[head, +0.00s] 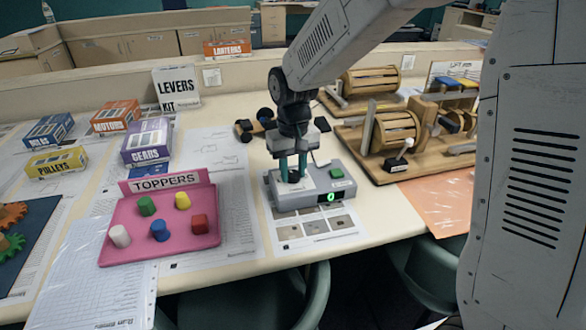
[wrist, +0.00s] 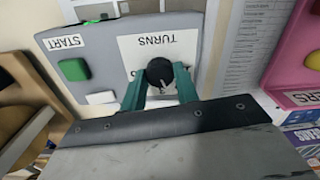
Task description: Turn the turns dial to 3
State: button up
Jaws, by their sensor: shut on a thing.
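The turns dial is a black round knob (wrist: 160,73) with a light pointer mark, on a white plate marked TURNS (wrist: 128,50) in the wrist view. It sits on a grey control box (head: 313,194) on the table. My gripper (head: 293,172) points down over the box, and its teal fingers are shut on the dial; it also shows in the wrist view (wrist: 160,90). The fingers and the tilt hide most of the dial's numbers. The box's small display (head: 330,197) shows a green 0. A green START button (head: 337,173) is on the box's right side.
A pink TOPPERS tray (head: 160,258) with several coloured pegs stands to the left. A wooden drum machine (head: 372,180) with a small lever stands close on the right. Kit boxes (head: 146,146) stand farther back left. Paper sheets lie under the control box.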

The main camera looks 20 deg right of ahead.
aim_at(293, 173)
jog(key=shift+m, duration=1.9)
jog(key=o, duration=1)
jog(key=shift+c, duration=0.2)
notch_tip(293, 173, up, 8)
jog(key=shift+f, duration=0.1)
